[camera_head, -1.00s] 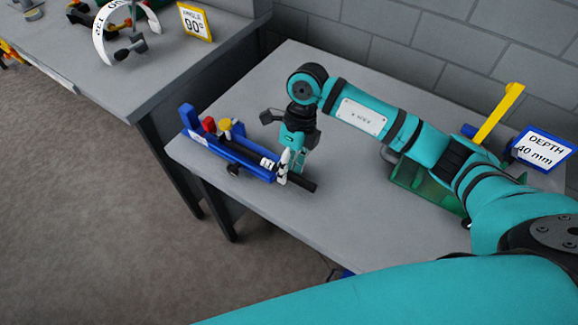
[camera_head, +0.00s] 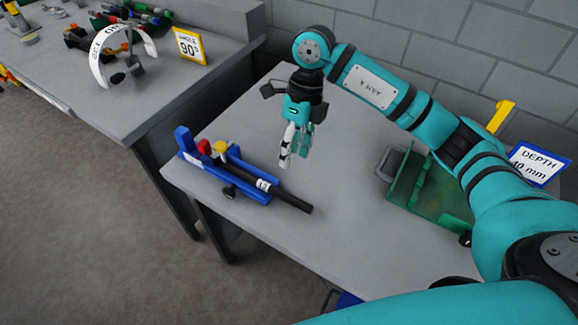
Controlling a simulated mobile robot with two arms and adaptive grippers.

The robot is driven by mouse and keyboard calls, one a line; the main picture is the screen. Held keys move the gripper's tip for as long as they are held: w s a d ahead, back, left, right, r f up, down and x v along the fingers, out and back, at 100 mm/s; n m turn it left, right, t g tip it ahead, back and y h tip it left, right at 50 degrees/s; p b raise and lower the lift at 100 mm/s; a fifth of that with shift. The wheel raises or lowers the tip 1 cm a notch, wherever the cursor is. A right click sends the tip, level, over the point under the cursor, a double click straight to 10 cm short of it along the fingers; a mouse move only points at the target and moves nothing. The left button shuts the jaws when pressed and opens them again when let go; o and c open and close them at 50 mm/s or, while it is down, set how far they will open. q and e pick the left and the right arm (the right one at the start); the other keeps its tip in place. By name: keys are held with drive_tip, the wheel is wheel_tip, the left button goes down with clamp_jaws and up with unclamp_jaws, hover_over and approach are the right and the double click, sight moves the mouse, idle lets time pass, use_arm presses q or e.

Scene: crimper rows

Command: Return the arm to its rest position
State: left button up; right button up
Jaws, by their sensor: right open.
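My right gripper (camera_head: 294,147) hangs fingers-down from the teal right arm (camera_head: 415,112), above the grey table (camera_head: 330,220). It is open and nothing shows between its fingers. It is apart from the blue fixture (camera_head: 228,177) to its left. That fixture has a red knob and a yellow knob on top and a black knob at its side. A black rod (camera_head: 290,199) lies in the fixture and sticks out toward the lower right. My left gripper is not in view.
A green box-like fixture (camera_head: 408,188) with a yellow lever (camera_head: 501,117) and a "DEPTH" sign (camera_head: 540,163) stands at the right, partly behind my arm. A second bench (camera_head: 120,80) at the upper left holds a white dial (camera_head: 103,52) and an angle sign (camera_head: 189,46). The table's middle is clear.

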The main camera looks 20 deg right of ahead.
drive_tip(key=shift+w+d+r, duration=0.1)
drive_tip(key=shift+d+r, duration=0.05)
drive_tip(key=shift+r, duration=0.35)
